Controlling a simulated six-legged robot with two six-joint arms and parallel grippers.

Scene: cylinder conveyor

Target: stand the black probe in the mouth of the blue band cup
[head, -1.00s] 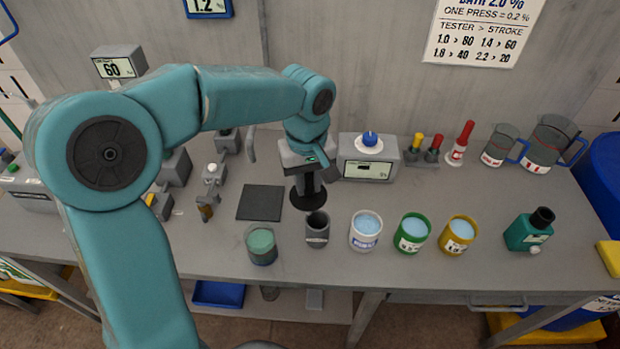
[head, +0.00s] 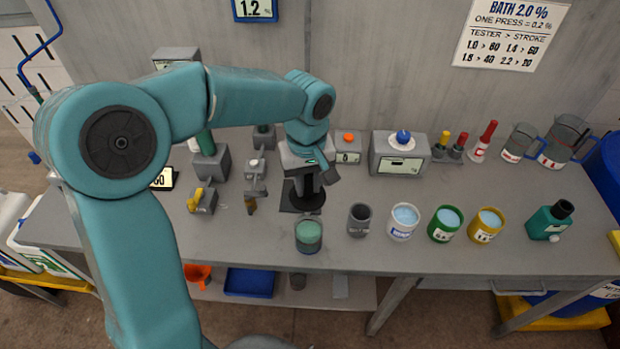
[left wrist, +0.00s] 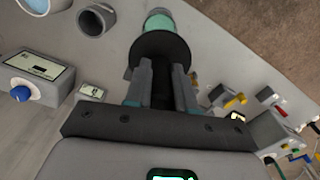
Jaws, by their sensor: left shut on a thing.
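My left gripper (head: 308,178) is shut on the black probe (head: 311,201), holding it upright with its wide dark disc at the bottom. In the left wrist view the probe's disc (left wrist: 160,46) shows beyond the left gripper (left wrist: 161,80), with a dark stem between the fingers. The probe is over the dark mat area, behind the teal-filled glass. The blue band cup (head: 402,223), white with a blue label and pale blue liquid, stands well to the right, apart from the probe. Part of a cup mouth (left wrist: 38,8) shows at the left wrist view's top left. My right gripper is out of view.
The teal-filled glass (head: 309,237) and an empty grey cup (head: 359,221) stand left of the blue band cup. Green (head: 444,225) and yellow (head: 486,227) cups stand to its right. A grey tester box (head: 398,155) with a blue knob is behind.

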